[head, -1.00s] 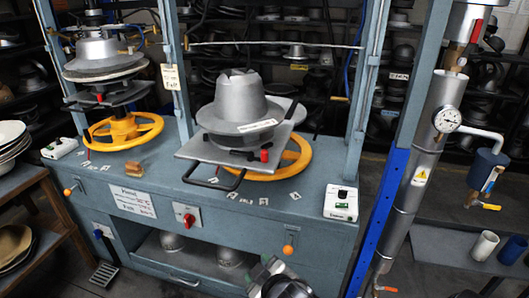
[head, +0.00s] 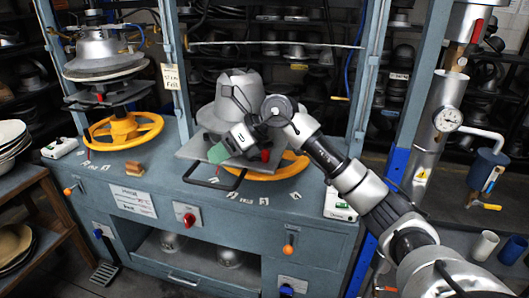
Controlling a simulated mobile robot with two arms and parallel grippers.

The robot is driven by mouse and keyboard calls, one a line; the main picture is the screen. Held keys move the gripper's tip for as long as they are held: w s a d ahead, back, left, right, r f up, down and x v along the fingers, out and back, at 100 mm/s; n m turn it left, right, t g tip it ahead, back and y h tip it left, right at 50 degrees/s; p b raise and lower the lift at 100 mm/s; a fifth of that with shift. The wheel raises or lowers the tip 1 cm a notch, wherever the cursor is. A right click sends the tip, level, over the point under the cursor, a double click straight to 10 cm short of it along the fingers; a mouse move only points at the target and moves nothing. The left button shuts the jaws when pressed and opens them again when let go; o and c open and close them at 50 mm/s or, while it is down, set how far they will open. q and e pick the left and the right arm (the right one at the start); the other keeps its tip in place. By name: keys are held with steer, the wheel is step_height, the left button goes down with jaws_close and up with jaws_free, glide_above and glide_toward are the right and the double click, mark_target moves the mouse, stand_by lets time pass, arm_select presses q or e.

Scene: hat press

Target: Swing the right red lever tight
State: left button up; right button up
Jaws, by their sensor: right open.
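The right red lever (head: 266,155) shows as a small red upright piece at the front right of the right press's plate, partly covered by my right gripper. The grey hat form (head: 238,90) stands on that plate, its right side partly hidden by my arm. My right gripper (head: 217,153) has a green finger pad and is open. It hangs over the plate in front of the hat form, pointing down and left, with its fingertips left of the red lever. I cannot tell whether it touches the plate. My left gripper is not in view.
A black handle bar (head: 214,186) juts from the plate's front, and a yellow handwheel (head: 280,172) lies under it. A second press with a yellow handwheel (head: 124,130) stands at the left. A blue post and a steel pipe (head: 417,155) with a gauge rise at the right.

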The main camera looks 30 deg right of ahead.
mark_target(266, 150)
steer(key=s+d+r+m+g+h, duration=0.1)
steer(key=d+r+h, duration=0.15)
steer(key=d, duration=0.45)
steer(key=s+d+r+m+g+h, duration=0.15)
steer(key=d+h, duration=0.25)
steer(key=d, duration=0.4)
steer(key=shift+n+t, duration=0.25)
steer(key=x, duration=0.3)
steer(key=p+x, duration=0.1)
steer(key=x, duration=0.2)
steer(key=p+x, duration=0.1)
steer(key=x, duration=0.2)
steer(key=shift+w+a, duration=0.1)
steer(key=shift+w, duration=0.25)
steer(key=shift+w+a+f+h+p, duration=0.1)
steer(key=shift+w+f+h+p, duration=0.2)
steer(key=shift+f, duration=0.35)
steer(key=shift+s, duration=0.1)
jaws_close()
